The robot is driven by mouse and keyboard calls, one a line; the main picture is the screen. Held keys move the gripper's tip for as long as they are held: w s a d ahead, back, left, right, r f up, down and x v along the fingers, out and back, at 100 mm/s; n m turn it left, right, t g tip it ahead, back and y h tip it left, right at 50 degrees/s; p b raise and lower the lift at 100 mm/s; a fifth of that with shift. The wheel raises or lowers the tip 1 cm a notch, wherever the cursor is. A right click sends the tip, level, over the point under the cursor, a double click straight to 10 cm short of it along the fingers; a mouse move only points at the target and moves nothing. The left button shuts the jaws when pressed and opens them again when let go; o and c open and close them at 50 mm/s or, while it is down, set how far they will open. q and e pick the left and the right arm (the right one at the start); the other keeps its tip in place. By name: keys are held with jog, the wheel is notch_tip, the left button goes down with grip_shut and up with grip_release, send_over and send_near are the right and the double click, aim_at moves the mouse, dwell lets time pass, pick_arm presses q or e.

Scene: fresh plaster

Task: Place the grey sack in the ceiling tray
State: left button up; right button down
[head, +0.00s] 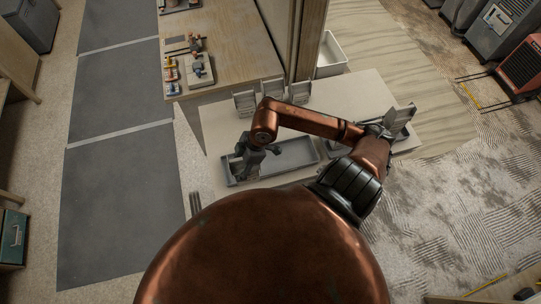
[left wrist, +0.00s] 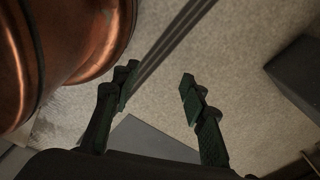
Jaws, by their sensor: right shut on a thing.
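My right gripper (head: 250,155) reaches down over the left part of a long grey tray (head: 300,156) on the pale table. It is shut on a small grey thing, which seems to be the grey sack (head: 243,170); gripper and sack are hard to tell apart here. I cannot tell whether the sack touches the tray. No readable label shows which tray is the ceiling one. My left gripper (left wrist: 158,88) shows in the left wrist view, open and empty above the floor. It is not seen in the head view.
My right arm hides part of the table (head: 345,97). A white bin (head: 331,55) is behind it, and a wooden bench (head: 228,40) with small tools is back left.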

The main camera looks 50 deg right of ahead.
jog(key=shift+s+r+p, duration=0.1)
jog(key=shift+s+p, duration=0.3)
jog(key=shift+s, duration=0.4)
jog(key=shift+s+f+p, duration=0.2)
jog(key=shift+s+p, duration=0.2)
jog(key=shift+s, duration=0.25)
jog(key=shift+w+d+f, duration=0.25)
jog(key=shift+w+f, duration=0.2)
jog(key=shift+w, duration=0.3)
pick_arm(q)
notch_tip(320, 180, up, 6)
jog(key=w+p, duration=0.2)
jog(key=p, duration=0.1)
jog(key=shift+w, duration=0.4)
pick_arm(e)
jog(key=w+d+f, duration=0.3)
jog(key=w+f, duration=0.8)
jog(key=f, duration=0.1)
jog(key=shift+w, duration=0.2)
pick_arm(q)
jog(key=shift+f, duration=0.1)
pick_arm(e)
jog(key=shift+f, duration=0.15)
pick_arm(q)
jog(key=shift+s, duration=0.1)
pick_arm(e)
jog(key=c, duration=1)
grip_release()
jog(key=shift+f, duration=0.1)
